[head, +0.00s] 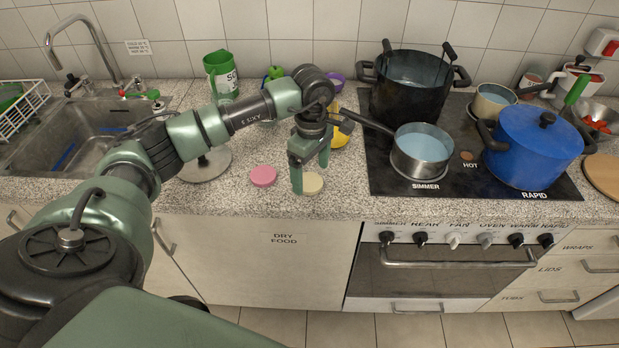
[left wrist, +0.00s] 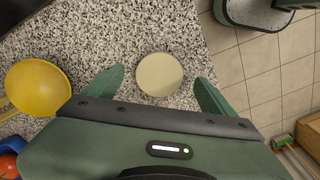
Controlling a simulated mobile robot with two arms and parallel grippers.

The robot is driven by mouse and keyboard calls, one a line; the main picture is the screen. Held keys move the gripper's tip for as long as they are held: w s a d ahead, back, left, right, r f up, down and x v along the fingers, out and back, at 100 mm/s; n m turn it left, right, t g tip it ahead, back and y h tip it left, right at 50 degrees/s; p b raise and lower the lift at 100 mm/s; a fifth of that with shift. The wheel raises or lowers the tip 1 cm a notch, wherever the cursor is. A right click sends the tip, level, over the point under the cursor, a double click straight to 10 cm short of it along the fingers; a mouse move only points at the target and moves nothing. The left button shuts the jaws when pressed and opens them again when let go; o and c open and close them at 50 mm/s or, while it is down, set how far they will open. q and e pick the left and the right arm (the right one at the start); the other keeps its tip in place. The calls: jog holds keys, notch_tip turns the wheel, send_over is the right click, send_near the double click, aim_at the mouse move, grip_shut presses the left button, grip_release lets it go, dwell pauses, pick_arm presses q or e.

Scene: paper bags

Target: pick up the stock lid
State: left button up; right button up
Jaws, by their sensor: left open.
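Several round lids lie on the speckled counter, and I can read no label on any of them, so I cannot tell for sure which is the stock lid. A flat cream disc (head: 312,184) lies near the counter's front edge; it also shows in the left wrist view (left wrist: 160,75). A pink disc (head: 263,176) lies left of it. A larger grey pan lid with a knob (head: 206,164) lies further left, partly behind my arm. My left gripper (head: 310,174) is open and empty, pointing down over the cream disc. In the left wrist view its fingers (left wrist: 161,77) are on either side of the disc.
On the hob (head: 380,183) at right stand a black pot (head: 408,95), a steel saucepan (head: 420,160) whose handle reaches toward my gripper, and a blue pot (head: 530,150). A sink (head: 85,130) is at left.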

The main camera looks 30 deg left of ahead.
pick_arm(q)
jog(key=shift+f, duration=1.1)
jog(key=c, duration=1.4)
notch_tip(320, 180, up, 15)
jog(key=b, duration=0.3)
notch_tip(320, 180, up, 5)
send_over(312, 182)
jog(key=shift+s+r+p, duration=0.1)
jog(key=shift+s+p, duration=0.05)
jog(key=shift+p, duration=0.15)
